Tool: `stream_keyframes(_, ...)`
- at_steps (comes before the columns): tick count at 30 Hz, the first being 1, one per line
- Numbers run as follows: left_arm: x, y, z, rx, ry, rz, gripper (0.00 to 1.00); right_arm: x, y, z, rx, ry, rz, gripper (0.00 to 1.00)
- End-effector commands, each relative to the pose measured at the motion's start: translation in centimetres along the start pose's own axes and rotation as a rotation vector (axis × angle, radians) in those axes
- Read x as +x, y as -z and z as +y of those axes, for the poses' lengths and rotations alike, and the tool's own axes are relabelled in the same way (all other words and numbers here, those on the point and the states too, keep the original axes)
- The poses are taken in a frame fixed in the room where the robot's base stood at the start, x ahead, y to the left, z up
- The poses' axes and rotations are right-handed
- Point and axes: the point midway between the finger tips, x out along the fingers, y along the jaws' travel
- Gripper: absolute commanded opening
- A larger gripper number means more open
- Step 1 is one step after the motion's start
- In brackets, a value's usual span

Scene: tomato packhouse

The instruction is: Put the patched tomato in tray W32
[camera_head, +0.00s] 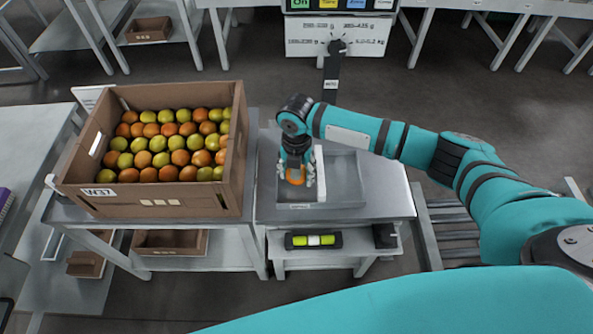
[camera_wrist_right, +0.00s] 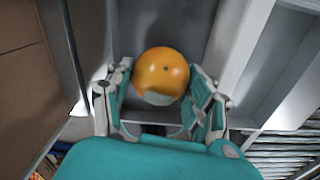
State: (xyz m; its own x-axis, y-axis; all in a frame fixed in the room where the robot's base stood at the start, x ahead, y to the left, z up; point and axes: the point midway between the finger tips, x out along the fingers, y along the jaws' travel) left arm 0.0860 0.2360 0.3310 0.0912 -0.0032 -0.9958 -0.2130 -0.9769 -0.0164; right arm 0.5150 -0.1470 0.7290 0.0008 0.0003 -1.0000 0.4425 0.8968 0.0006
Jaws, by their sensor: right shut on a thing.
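My right gripper (camera_head: 296,181) points down over the left part of a grey divided tray (camera_head: 345,180). It is shut on an orange tomato (camera_head: 295,176). In the right wrist view the tomato (camera_wrist_right: 163,70) sits between the two fingers of the gripper (camera_wrist_right: 160,88); it has a pale patch on its lower side and a small dark spot. I cannot tell whether it touches the tray floor. A small label on the tray's front is too small to read, so I cannot confirm W32. My left gripper is not in view.
A cardboard crate (camera_head: 163,200) labelled W37, full of red, orange and green tomatoes, stands left of the tray. The tray rests on a metal table (camera_head: 395,196). A dark post with a display (camera_head: 335,38) rises behind. A lower shelf holds a black item with a yellow-green middle (camera_head: 313,240).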

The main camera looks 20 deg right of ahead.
Motion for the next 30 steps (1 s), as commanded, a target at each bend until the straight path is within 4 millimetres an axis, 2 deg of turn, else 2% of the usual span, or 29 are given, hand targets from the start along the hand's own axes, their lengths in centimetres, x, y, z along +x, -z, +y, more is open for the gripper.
stream_keyframes(18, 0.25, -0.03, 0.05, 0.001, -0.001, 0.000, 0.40, 0.99, 0.02, -0.01, 0.000, 0.001, 0.000, 0.39)
stream_keyframes(19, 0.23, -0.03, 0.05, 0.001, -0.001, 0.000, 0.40, 0.94, 0.01, 0.00, 0.000, 0.001, 0.000, 0.58)
stream_keyframes(24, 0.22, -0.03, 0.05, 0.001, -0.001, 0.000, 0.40, 0.92, 0.01, 0.00, 0.000, 0.000, 0.000, 0.81)
stream_keyframes(30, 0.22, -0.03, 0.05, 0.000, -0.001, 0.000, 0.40, 0.90, 0.00, 0.00, 0.000, 0.000, 0.000, 0.82)
